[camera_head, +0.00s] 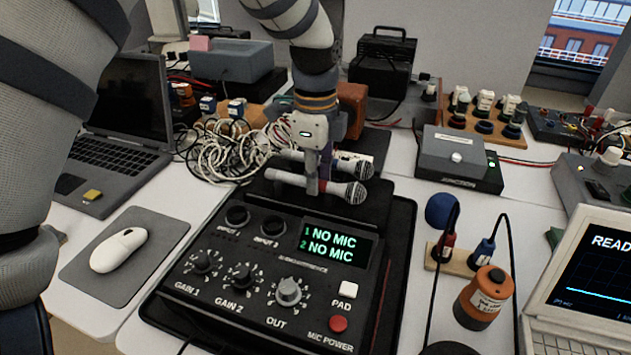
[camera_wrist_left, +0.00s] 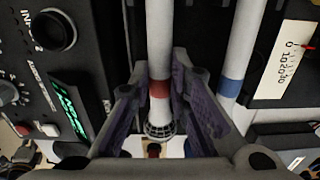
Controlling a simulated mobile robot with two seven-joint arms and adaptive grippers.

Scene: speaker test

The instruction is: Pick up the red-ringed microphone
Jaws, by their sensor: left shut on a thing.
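My left gripper (camera_head: 317,178) comes down from above behind the mixer panel. It is shut on the red-ringed microphone (camera_head: 290,179), a pale handle with a dark mesh head at its right end. In the left wrist view the red-ringed microphone (camera_wrist_left: 159,50) runs between the purple-padded fingers of my left gripper (camera_wrist_left: 158,92), near its red band. I cannot tell whether it is clear of the surface beneath. A second, blue-ringed microphone (camera_wrist_left: 241,50) lies beside it, outside the fingers. In the head view that blue-ringed microphone (camera_head: 346,161) is just behind. My right gripper is not in view.
The black mixer (camera_head: 213,300) in front reads "NO MIC" twice on its display (camera_head: 331,243). Tangled white cables (camera_head: 222,148) lie behind left. A laptop (camera_head: 124,120), a mouse (camera_head: 119,250), a grey box (camera_head: 455,151) and an orange cylinder (camera_head: 484,298) stand around.

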